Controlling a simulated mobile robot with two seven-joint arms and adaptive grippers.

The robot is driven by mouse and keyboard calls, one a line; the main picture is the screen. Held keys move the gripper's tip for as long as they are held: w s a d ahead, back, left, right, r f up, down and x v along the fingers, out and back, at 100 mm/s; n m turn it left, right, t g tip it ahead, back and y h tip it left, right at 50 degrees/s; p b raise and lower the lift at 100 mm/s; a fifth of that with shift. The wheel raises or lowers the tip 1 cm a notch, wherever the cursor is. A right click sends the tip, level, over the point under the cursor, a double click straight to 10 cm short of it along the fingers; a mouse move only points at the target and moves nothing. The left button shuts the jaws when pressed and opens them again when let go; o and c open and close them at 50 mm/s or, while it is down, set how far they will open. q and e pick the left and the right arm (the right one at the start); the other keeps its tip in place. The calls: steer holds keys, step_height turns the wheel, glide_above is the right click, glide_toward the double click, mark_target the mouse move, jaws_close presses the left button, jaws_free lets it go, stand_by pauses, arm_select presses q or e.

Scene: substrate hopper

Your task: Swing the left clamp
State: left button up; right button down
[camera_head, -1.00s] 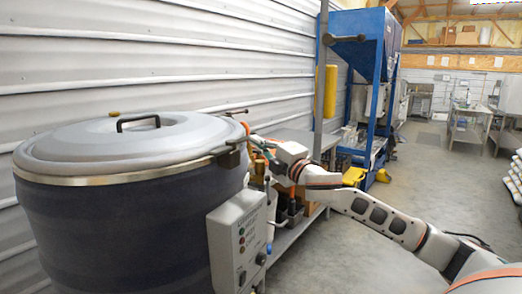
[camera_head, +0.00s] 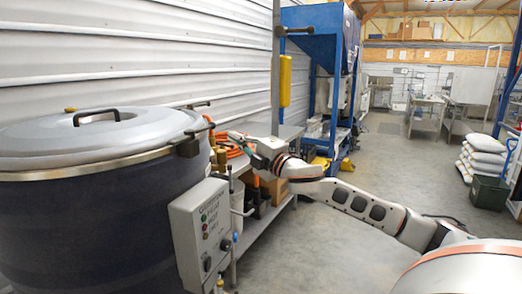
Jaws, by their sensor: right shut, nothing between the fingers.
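A large dark vessel (camera_head: 80,225) with a grey domed lid (camera_head: 95,135) fills the left side. A dark clamp (camera_head: 188,147) sits on its front right rim, with a thin handle (camera_head: 204,128) sticking out to the right. Another clamp handle (camera_head: 199,104) shows at the back right of the rim. I cannot tell which one is the left clamp. My right gripper (camera_head: 235,137) is shut and empty, just right of the front clamp's handle, with a small gap in the picture. My left gripper is not in view.
A grey control box (camera_head: 200,232) hangs on the vessel's front right. A bench (camera_head: 262,228) with orange hose and fittings stands behind my right gripper. A blue hopper frame (camera_head: 318,90) stands farther back.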

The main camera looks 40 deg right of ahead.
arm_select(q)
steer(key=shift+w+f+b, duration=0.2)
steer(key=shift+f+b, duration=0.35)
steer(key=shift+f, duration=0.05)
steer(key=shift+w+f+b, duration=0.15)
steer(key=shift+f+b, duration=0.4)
arm_select(e)
steer(key=s+d+f, duration=0.1)
steer(key=s+d, duration=0.2)
steer(key=s, duration=0.3)
steer(key=shift+f, duration=0.25)
